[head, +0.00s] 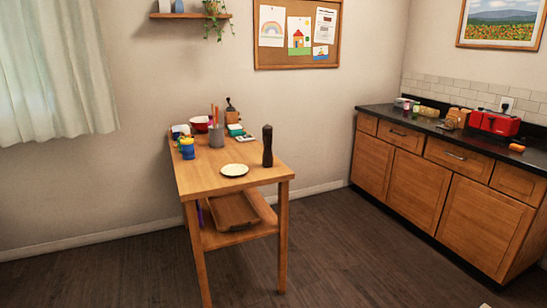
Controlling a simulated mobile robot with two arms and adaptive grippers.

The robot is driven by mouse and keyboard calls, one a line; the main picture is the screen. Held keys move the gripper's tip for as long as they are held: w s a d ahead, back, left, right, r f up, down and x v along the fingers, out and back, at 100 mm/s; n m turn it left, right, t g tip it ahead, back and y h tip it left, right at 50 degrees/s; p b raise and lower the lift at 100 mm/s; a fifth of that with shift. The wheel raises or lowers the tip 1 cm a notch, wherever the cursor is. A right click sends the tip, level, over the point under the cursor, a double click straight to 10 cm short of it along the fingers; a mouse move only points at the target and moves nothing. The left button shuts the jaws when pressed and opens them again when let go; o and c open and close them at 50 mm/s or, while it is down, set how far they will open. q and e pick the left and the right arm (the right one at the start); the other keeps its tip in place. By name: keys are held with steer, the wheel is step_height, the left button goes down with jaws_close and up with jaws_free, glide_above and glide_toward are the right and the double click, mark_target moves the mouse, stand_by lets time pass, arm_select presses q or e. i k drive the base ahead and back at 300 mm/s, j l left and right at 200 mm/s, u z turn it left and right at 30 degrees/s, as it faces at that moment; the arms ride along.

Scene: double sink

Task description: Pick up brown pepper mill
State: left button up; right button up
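The dark brown pepper mill (267,147) stands upright near the right edge of the wooden table (212,180), in the middle of the head view. A small white plate (235,170) lies on the table just left of it, apart from it. Nothing hides the mill. Neither of my grippers shows in the head view. A small pale patch at the bottom right edge is too cut off to identify.
A lower shelf holds a wooden tray (234,211). A counter (430,127) with a red toaster (493,123) stands right. Floor between is clear.

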mark_target(268, 159)
steer(key=i+l+u, duration=0.15)
steer(key=l, duration=0.25)
steer(key=i+l+u, duration=0.15)
steer(key=l, duration=0.25)
steer(key=i+j, duration=0.45)
steer(key=i+j+z, duration=0.1)
steer(key=i+j, duration=0.4)
steer(key=j, duration=0.15)
steer(key=i+j, duration=0.45)
steer(key=j+z, duration=0.05)
steer(key=j, duration=0.05)
